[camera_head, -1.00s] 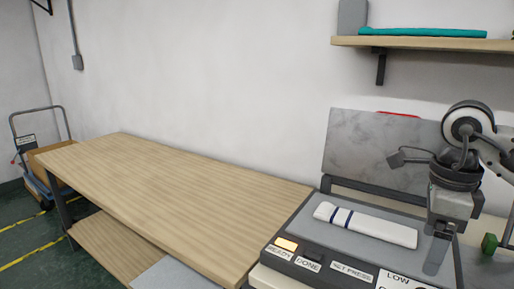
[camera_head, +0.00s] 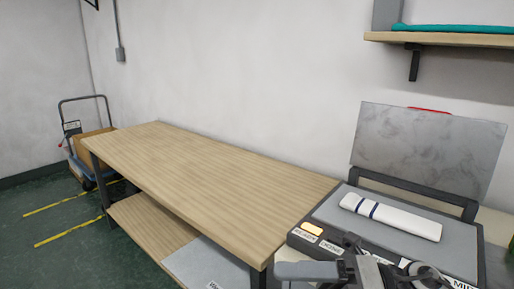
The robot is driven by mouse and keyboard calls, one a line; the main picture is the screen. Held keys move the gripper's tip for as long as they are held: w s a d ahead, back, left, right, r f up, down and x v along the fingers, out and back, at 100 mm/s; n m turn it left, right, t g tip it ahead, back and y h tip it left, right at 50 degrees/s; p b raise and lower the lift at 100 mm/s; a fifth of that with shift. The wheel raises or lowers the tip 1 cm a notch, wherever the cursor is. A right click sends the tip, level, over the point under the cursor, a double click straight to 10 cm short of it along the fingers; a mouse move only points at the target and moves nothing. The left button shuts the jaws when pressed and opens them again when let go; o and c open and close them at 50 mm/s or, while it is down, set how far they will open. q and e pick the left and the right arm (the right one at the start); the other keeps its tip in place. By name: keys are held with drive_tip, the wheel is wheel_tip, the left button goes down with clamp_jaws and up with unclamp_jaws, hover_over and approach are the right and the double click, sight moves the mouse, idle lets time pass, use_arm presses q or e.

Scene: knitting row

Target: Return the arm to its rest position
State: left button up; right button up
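My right gripper (camera_head: 308,271) shows at the bottom edge, low in front of the press's front panel. Its grey fingers point left, and the rest of the arm is cut off by the frame. The fingers overlap from this angle, so I cannot tell whether it is open or shut. I see nothing held in it. My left gripper is not in view. A folded white cloth with dark blue stripes (camera_head: 402,221) lies flat on the grey bed of the press (camera_head: 330,207), apart from the gripper.
The press's grey lid (camera_head: 428,150) stands raised behind the bed. A long wooden table (camera_head: 205,180) to the left has a clear top. A wall shelf (camera_head: 450,41) with a teal cloth (camera_head: 455,29) is at upper right. A hand cart (camera_head: 88,145) stands far left.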

drive_tip(key=w+d+f+m+t+h, duration=0.35)
drive_tip(key=m+t, duration=0.55)
drive_tip(key=m, duration=0.4)
drive_tip(key=w+d+f+m+t+h, duration=0.2)
drive_tip(key=f+m+t+h, duration=0.3)
drive_tip(key=m+t, duration=0.6)
drive_tip(key=s+d+f+m+g+h, duration=0.2)
drive_tip(key=s+f+m+g+h, duration=0.2)
drive_tip(key=f, duration=0.6)
drive_tip(key=s+d+f+m+g+h, duration=0.2)
drive_tip(key=s+f+m+g, duration=0.3)
drive_tip(key=s+f+m, duration=0.3)
wheel_tip(320, 180, down, 2)
drive_tip(key=shift+f+m+h, duration=0.15)
drive_tip(key=shift+m+h, duration=0.7)
drive_tip(key=shift+m, duration=0.15)
